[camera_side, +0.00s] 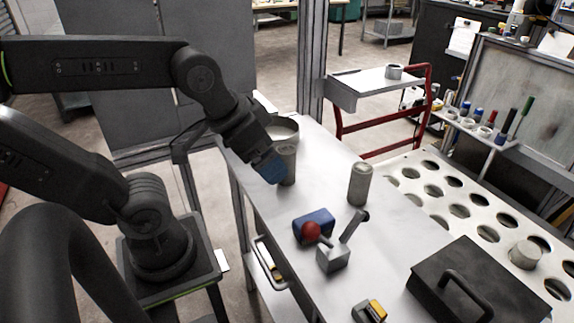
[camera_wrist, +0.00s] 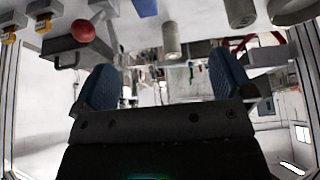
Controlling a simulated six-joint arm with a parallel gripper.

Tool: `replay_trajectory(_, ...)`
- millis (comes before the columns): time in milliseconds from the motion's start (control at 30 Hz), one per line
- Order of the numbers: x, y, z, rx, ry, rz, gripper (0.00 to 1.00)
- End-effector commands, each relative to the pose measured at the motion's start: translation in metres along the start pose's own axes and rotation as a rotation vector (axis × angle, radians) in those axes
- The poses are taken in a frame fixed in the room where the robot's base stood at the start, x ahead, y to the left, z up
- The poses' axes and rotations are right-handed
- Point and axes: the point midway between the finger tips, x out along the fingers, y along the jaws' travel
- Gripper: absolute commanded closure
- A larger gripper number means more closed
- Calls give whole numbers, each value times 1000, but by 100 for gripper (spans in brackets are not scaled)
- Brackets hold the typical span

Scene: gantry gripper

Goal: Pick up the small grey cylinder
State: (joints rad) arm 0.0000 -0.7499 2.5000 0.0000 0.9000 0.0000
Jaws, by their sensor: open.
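Two upright grey cylinders stand on the metal table in the side view. One (camera_side: 287,158) is near the table's far end, and the other (camera_side: 360,184), seemingly a little larger, stands to its right. Both show in the wrist view, the far-end one (camera_wrist: 240,12) cut by the top edge, the other (camera_wrist: 170,38) near top centre. I cannot be sure which one is the small one. My gripper (camera_side: 268,167) has blue fingers and overlaps the far-end cylinder's left edge in the side view. In the wrist view my gripper (camera_wrist: 164,78) is open, with no cylinder between its fingers.
A round bowl (camera_side: 283,127) sits behind the far-end cylinder. A blue block (camera_side: 314,225) and a lever box with a red ball (camera_side: 311,231) stand nearer. A black lidded box (camera_side: 478,285) is at front right. A perforated white rack (camera_side: 455,207) runs along the right.

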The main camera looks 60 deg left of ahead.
Motion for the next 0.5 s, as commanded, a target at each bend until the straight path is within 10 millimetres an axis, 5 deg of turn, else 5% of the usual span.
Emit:
replay_trajectory(167, 0, 0, 0, 0, 0, 0, 17)
replay_trajectory(500, 5, -9, -10, -93, -27, -37, 17)
